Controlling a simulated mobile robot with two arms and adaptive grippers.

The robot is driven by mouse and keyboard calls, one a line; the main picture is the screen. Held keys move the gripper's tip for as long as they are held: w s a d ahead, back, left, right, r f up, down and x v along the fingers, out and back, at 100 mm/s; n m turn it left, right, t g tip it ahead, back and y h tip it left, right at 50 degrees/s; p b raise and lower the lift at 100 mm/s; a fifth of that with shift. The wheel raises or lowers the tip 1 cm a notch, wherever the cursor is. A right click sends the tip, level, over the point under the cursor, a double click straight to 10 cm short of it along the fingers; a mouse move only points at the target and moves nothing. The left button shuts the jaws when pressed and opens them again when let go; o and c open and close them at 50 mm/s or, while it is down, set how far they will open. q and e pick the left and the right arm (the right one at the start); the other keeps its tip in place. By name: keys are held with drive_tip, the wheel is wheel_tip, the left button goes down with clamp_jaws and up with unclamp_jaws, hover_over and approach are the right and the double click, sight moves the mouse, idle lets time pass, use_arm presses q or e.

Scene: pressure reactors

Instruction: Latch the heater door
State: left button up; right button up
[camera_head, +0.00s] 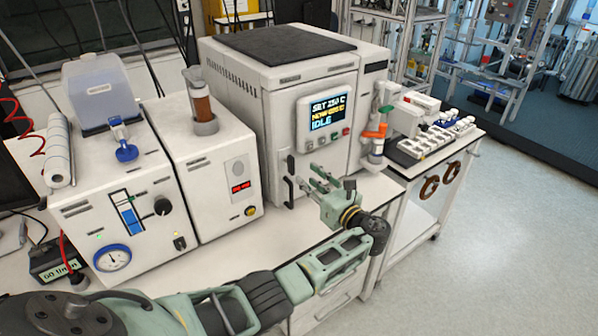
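The heater (235,92) is the large white cabinet in the middle, with a dark mat on top and a lit display (327,110) reading IDLE. Its front door appears closed or nearly so; I cannot tell whether it is latched. A black vertical handle (289,182) is at the left of its front. My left gripper (314,177) is in front of the heater's lower front, just right of the handle and apart from it. Its two green fingers look spread, with nothing visible between them. My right gripper is not in view.
A white unit with a red readout (241,187) and an amber column (199,95) stands left of the heater. Farther left is a box with a gauge (112,258). A cart (430,165) with small parts stands right. The floor at right is clear.

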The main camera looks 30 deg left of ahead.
use_arm(q)
drive_tip(key=shift+v, duration=1.75)
drive_tip(key=shift+s+f, duration=0.1)
